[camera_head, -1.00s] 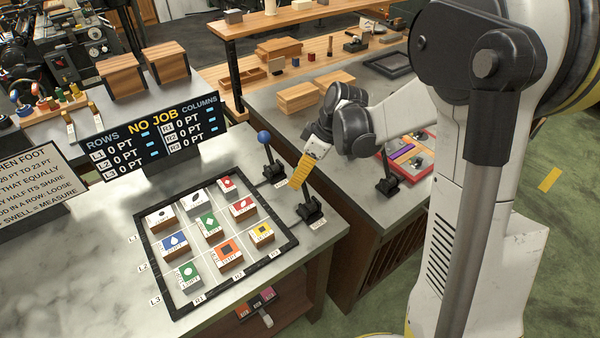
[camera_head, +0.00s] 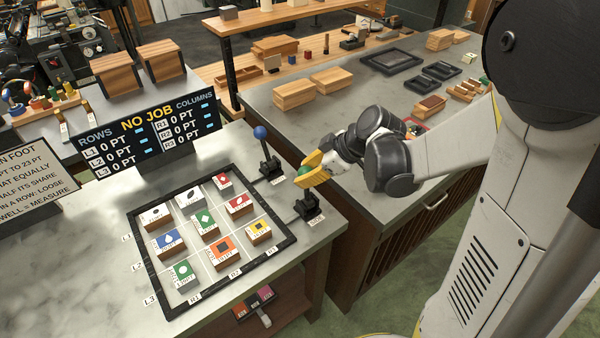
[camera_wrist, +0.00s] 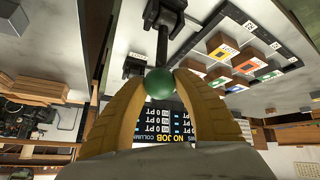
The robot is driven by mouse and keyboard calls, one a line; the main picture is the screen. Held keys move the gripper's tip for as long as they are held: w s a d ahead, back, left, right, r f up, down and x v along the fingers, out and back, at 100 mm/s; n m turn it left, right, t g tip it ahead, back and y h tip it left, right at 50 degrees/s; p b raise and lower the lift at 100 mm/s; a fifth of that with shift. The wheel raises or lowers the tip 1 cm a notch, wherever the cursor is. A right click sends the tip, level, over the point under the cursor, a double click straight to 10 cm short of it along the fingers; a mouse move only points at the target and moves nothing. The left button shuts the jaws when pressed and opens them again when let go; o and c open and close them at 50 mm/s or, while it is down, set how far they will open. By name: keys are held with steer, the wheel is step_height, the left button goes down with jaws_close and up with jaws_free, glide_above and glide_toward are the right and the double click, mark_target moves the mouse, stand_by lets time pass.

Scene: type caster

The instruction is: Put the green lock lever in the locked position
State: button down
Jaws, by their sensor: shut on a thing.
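The green lock lever's round knob (camera_head: 304,171) shows between my yellow fingertips in the head view. Its short shaft rises from a black base (camera_head: 307,209) at the table's right front edge, beside the framed grid, and looks nearly upright from here. My gripper (camera_head: 308,170) reaches in from the right and is shut on the knob. In the wrist view the green knob (camera_wrist: 160,83) sits between the tips of both yellow fingers (camera_wrist: 160,90), with the dark shaft (camera_wrist: 162,45) running up the picture to its base. The label by the base is too small to read.
A blue-knobbed lever (camera_head: 260,133) stands just behind the green one. The black frame (camera_head: 285,247) holds several coloured blocks. A sign reading "NO JOB" (camera_head: 150,132) stands behind it. A second grey-topped bench (camera_head: 365,215) lies to the right, across a gap.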

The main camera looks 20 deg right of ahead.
steer(key=s+d+f+n+t+y+b, duration=0.1)
steer(key=s+d+t+y+b, duration=0.1)
steer(key=s+t+b, duration=0.3)
steer(key=b, duration=0.3)
steer(key=shift+s+b, duration=0.3)
steer(key=shift+s, duration=0.1)
steer(key=shift+a+f+t, duration=0.1)
steer(key=shift+t, duration=0.2)
steer(key=c, duration=0.9)
jaws_free()
steer(key=shift+y, duration=0.3)
steer(key=shift+c, duration=0.2)
steer(key=v, duration=1.2)
steer(key=shift+a, duration=0.1)
